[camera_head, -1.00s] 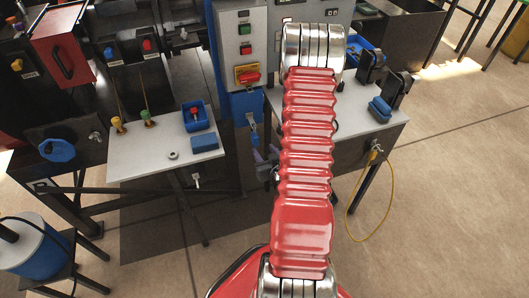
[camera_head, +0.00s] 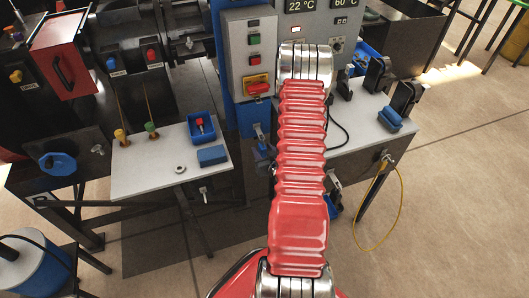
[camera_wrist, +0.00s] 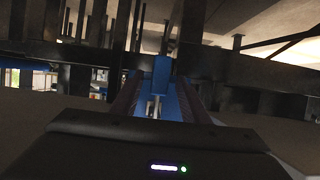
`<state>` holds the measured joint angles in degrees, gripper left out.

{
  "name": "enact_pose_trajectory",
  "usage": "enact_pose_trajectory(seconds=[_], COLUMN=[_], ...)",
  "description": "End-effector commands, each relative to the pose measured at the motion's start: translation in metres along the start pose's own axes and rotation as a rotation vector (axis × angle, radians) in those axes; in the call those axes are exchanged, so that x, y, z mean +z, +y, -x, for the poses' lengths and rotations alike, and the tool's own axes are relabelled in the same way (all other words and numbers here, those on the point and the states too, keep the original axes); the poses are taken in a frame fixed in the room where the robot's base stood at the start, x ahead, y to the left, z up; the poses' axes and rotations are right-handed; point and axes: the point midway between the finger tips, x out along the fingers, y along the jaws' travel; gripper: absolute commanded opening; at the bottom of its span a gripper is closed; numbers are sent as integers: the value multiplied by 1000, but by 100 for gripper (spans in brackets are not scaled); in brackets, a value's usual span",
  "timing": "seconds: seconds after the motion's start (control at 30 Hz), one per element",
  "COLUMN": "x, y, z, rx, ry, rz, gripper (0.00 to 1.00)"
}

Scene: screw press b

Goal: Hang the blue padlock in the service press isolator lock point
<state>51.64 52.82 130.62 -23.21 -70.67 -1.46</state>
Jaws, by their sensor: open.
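The isolator, a red handle on a yellow plate (camera_head: 258,88), sits low on the grey control panel. Below it, a small blue item (camera_head: 259,130), possibly the padlock, shows in front of the blue column; its shape is too small to be sure. My gripper is mostly hidden behind my red arm in the head view. In the wrist view my gripper (camera_wrist: 158,98) is open, with a dark textured finger on each side. A blue block (camera_wrist: 161,67) with a silvery part below it shows between the fingers; whether they touch it is unclear.
A light side table at left holds a blue bin (camera_head: 202,126), a blue block (camera_head: 212,155) and a ring (camera_head: 180,169). The right bench (camera_head: 350,140) carries black clamps and a blue block. A yellow cable (camera_head: 401,205) hangs from it. Floor at right is clear.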

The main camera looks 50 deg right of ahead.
Motion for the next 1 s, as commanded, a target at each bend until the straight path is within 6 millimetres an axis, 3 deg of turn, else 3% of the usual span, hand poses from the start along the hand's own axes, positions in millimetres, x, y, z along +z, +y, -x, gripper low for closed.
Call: enact_pose_trajectory(seconds=[0.5, 1.0], x=[4, 4], y=[12, 14], z=[-7, -6], rx=[16, 18], ry=[-1, 0], rz=[-6, -7], gripper=[41, 6])
